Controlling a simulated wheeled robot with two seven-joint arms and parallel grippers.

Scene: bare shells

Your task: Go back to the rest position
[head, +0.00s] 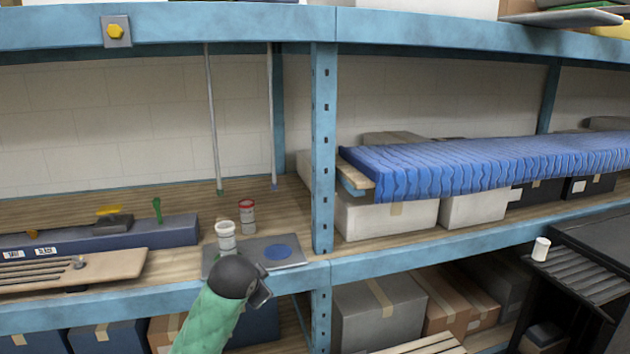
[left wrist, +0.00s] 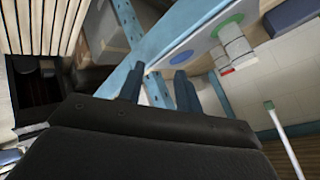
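My left gripper (head: 259,287) is at the end of a green-sleeved arm in the lower middle of the head view, in front of the shelf edge. In the left wrist view its two fingers (left wrist: 160,86) stand apart with nothing between them. A grey board (head: 222,266) with a blue disc (head: 277,252) lies on the shelf just beyond it. A white container (head: 225,237) stands on the board; in the left wrist view a green disc (left wrist: 228,24) shows by it. My right gripper is in neither view.
A red-topped can (head: 247,215) stands behind the board. A blue shelf post (head: 323,150) and the front beam (head: 170,299) are close to my left arm. A wooden slatted board (head: 120,262) lies left. A small white cylinder (head: 541,248) stands on a dark slatted top at right.

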